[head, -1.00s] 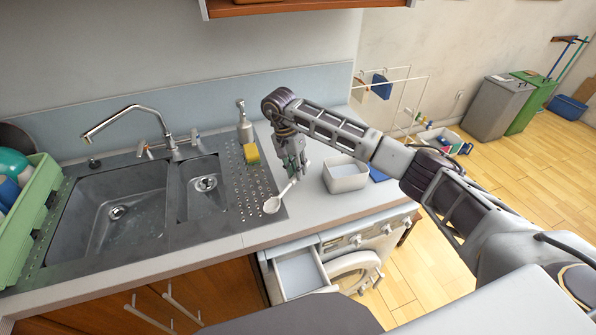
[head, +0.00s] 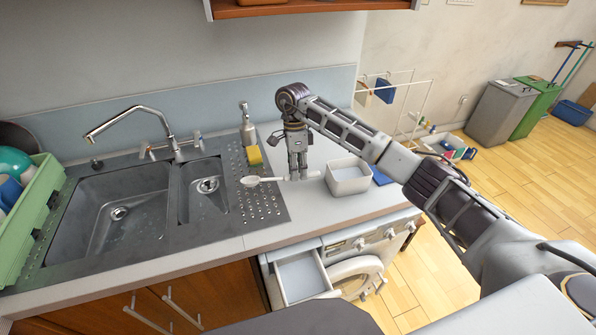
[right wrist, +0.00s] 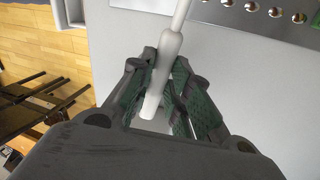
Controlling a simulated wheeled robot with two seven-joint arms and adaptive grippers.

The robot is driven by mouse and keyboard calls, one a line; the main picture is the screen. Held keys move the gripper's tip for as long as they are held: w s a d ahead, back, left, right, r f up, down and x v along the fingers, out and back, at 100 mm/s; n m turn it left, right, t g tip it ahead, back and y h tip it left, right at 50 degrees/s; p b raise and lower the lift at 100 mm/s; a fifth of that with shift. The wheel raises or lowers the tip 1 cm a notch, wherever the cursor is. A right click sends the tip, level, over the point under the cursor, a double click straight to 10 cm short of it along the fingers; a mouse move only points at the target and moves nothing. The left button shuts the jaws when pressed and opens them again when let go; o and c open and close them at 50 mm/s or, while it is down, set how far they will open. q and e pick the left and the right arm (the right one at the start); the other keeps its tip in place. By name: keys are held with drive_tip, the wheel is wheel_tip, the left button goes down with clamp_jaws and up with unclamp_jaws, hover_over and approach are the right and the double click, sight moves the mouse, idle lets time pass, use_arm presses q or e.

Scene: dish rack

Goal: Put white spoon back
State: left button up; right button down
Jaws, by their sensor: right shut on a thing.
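The white spoon (head: 262,180) is held level above the worktop, its bowl pointing left over the edge of the perforated drainboard. My right gripper (head: 298,176) points down and is shut on the spoon's handle. In the right wrist view, the handle (right wrist: 168,60) lies between the green-padded fingers (right wrist: 165,100), and the bowl is out of that view. A white open container (head: 348,178) stands on the worktop just right of my right gripper. My left gripper is not in view.
The double sink (head: 115,215) is to the left, with a green dish rack (head: 28,225) at the far left. A soap bottle (head: 247,127) and a yellow sponge (head: 254,155) stand behind the spoon. A blue item (head: 381,177) lies right of the container.

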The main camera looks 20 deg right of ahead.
drive_tip(key=m+y, duration=0.1)
drive_tip(key=m, duration=0.3)
drive_tip(key=shift+s+r, duration=0.1)
drive_tip(key=shift+r, duration=0.05)
drive_tip(key=m, duration=0.4)
drive_tip(key=shift+s+d+r+m+t+y, duration=0.1)
drive_tip(key=shift+s+r+m+t+y, duration=0.1)
drive_tip(key=shift+m+t+y, duration=0.2)
drive_tip(key=m, duration=0.4)
drive_tip(key=shift+s+d+r+m+t+y, duration=0.1)
drive_tip(key=shift+s+r+m+t+y, duration=0.1)
drive_tip(key=shift+m+t+y, duration=0.15)
drive_tip(key=shift+d+r+m+t, duration=0.15)
drive_tip(key=shift+m+t, duration=0.4)
drive_tip(key=shift+m, duration=1.1)
